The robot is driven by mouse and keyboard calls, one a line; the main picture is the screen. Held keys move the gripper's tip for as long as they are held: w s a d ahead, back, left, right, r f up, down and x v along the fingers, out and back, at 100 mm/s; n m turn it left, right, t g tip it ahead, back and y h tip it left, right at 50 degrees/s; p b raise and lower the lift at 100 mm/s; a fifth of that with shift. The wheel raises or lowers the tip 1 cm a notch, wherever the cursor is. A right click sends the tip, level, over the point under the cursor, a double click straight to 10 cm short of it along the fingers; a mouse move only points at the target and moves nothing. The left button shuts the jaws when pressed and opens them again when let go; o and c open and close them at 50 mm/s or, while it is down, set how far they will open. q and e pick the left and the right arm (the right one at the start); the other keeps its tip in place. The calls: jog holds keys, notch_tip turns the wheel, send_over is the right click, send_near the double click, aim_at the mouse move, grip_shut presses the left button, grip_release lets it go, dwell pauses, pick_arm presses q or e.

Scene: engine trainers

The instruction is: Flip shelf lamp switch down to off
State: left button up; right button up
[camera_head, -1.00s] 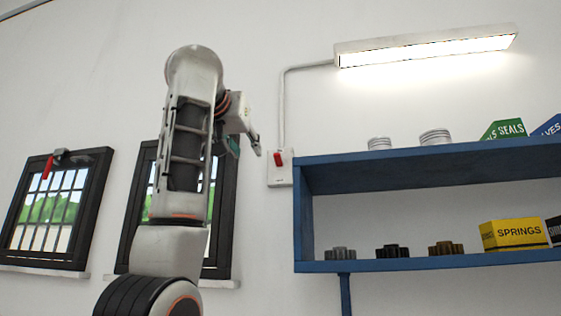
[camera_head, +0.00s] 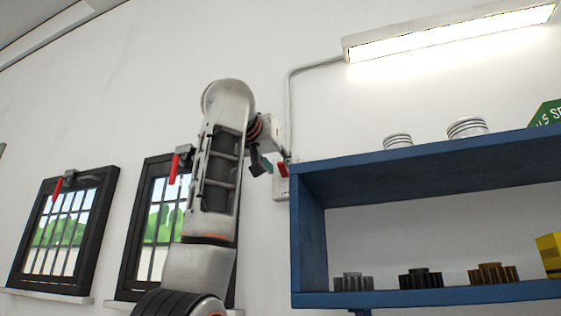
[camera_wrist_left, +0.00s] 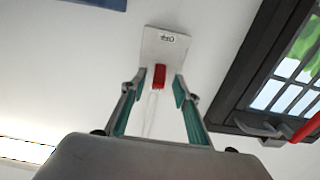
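The lamp switch is a white wall plate (camera_head: 281,189) with a red lever (camera_head: 282,170), left of the blue shelf. The wrist view shows the plate (camera_wrist_left: 166,38) with a small label reading OFF upside down, and the red lever (camera_wrist_left: 160,76) at the opposite end from it. The lamp (camera_head: 450,36) above the shelf is lit. My left gripper (camera_head: 275,160) is at the switch and partly covers it. In the wrist view the left gripper (camera_wrist_left: 158,84) is open, with the lever between its fingertips; I cannot tell whether they touch. My right gripper is not in view.
The blue shelf (camera_head: 307,235) stands close right of the switch and holds gears, discs and boxes. A conduit (camera_head: 290,105) runs from lamp to switch. Two barred windows with red handles (camera_head: 57,187) are on the left. The wall above my arm is clear.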

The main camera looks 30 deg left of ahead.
pick_arm(q)
jog(key=shift+w+a, duration=0.1)
jog(key=shift+w, duration=0.75)
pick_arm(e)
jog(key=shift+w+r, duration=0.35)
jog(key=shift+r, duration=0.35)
pick_arm(q)
grip_shut()
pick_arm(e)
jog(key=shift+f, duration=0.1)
